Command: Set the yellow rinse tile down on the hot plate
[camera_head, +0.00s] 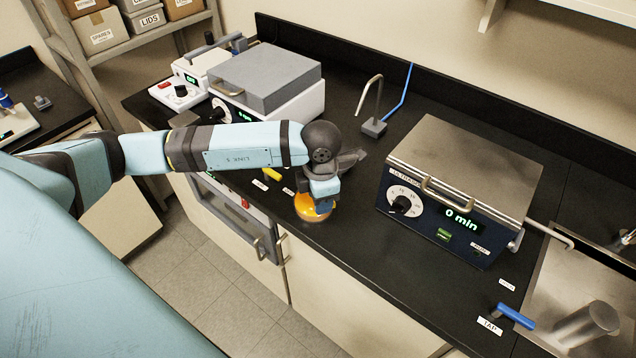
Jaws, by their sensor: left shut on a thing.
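My left gripper (322,205) points down at the front edge of the black counter, right of the middle cabinet door. It is shut on an orange-yellow rounded thing (308,207), which shows just below and left of the fingers. The gripper partly covers it, and I cannot make out a tile shape or whether it touches the counter. No hot plate is clearly marked. A white device with a grey block on top (265,77) and a smaller white device with a dial (183,93) stand at the back left. My right gripper is not in view.
A steel-topped ultrasonic bath (460,180) reading "0 min" stands to the right, beside a sink (575,290) with a blue tap handle (516,317). A thin spout (374,126) rises behind my gripper. A yellow handle (272,174) lies left of it. Counter between is clear.

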